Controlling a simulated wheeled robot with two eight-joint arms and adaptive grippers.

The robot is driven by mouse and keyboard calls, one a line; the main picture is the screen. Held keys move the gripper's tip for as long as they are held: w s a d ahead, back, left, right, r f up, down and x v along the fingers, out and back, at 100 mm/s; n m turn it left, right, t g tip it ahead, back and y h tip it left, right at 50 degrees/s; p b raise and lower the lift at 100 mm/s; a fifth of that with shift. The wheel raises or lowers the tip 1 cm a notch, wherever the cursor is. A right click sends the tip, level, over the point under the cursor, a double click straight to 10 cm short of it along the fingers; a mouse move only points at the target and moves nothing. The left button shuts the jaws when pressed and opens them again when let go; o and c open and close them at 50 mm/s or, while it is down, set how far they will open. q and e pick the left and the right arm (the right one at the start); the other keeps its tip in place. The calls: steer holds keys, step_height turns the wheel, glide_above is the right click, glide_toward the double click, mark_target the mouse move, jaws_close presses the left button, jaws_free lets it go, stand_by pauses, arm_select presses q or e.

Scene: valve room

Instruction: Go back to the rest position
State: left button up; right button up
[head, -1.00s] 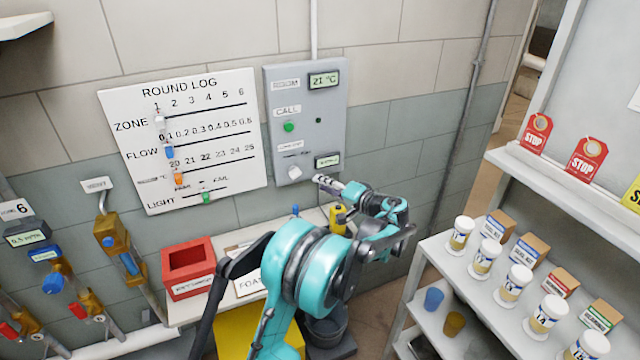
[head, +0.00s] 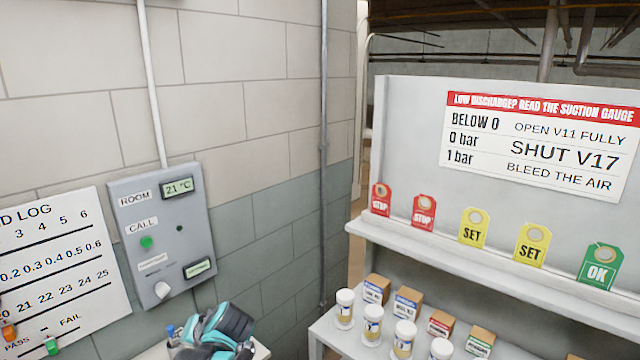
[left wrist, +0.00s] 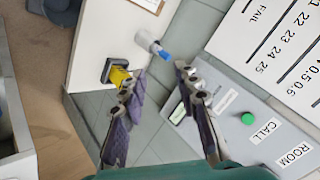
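My left gripper (left wrist: 159,72) is open and empty in the left wrist view, its two fingers spread apart. It points down past the wall panel (left wrist: 240,100), toward a white table (left wrist: 95,40). In the head view, part of my teal wrist shows at the bottom edge, below the grey panel (head: 162,240); the fingers cannot be made out there. My right gripper is in neither view.
A small blue-capped bottle (left wrist: 150,44) and a yellow-and-black item (left wrist: 117,76) are near the fingers in the picture. The log board (head: 62,270) hangs left of the panel. At right, a shelf (head: 440,250) holds several tags, with jars and boxes below.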

arm_select(q)
steer(key=s+d+f+h, duration=0.3)
steer(key=s+d, duration=0.3)
steer(key=s, duration=0.3)
steer(key=s+d+f+t+h, duration=0.1)
steer(key=s+d+f+h, duration=0.2)
steer(key=s, duration=0.7)
steer(key=d+h, duration=0.1)
steer(key=d, duration=0.1)
steer(key=shift+d+f+t+h, duration=0.15)
steer(key=shift+d+t+h, duration=0.15)
steer(key=shift+d, duration=0.1)
